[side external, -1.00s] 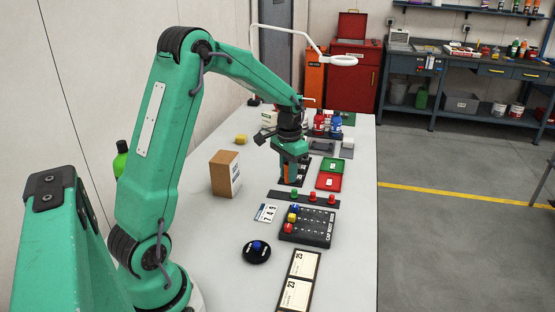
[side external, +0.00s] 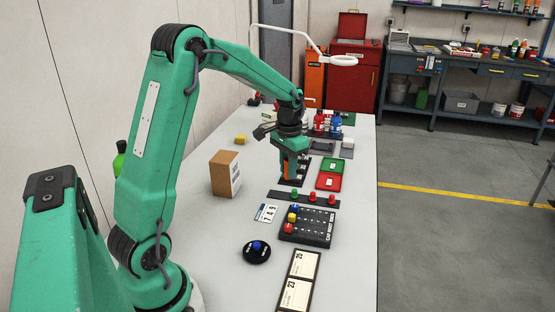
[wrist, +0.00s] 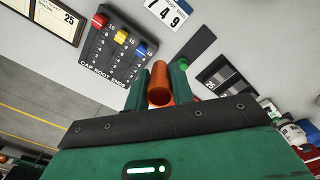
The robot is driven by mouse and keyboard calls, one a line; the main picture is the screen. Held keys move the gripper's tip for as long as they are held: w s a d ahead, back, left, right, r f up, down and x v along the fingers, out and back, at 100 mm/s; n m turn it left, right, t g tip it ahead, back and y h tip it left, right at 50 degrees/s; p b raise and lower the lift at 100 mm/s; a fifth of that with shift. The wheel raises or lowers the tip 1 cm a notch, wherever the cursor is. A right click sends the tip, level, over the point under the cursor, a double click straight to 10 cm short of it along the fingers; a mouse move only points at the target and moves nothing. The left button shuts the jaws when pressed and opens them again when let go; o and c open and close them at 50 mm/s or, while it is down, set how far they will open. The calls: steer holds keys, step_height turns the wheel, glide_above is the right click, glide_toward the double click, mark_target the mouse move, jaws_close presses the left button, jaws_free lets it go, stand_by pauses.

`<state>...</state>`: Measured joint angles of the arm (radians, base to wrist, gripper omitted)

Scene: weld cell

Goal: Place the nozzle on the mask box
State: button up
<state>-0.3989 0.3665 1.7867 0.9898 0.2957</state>
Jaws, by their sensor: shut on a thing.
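The nozzle is an orange-copper cylinder, held upright between the fingers of my gripper (wrist: 160,88) in the wrist view. In the side view my gripper (side external: 290,168) is shut on the nozzle (side external: 291,162), just above a dark slotted rack (side external: 300,180). Whether the nozzle's lower end clears the rack is hard to tell. A white box with green print (side external: 267,117) stands farther back, partly behind my arm. I cannot read which one is the mask box.
Red and green trays (side external: 329,180) lie right of the rack.

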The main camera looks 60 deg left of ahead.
steer(key=s+a+r+m, duration=0.1)
steer(key=s+a+r, duration=0.7)
steer(key=r, duration=0.4)
glide_above(224, 157)
step_height(224, 157, down, 7)
steer(key=shift+w+a+r, duration=0.1)
steer(key=shift+f, duration=2.05)
steer(key=shift+f, duration=0.15)
steer(key=o, duration=1)
step_height(224, 157, up, 12)
steer(key=shift+r, duration=0.2)
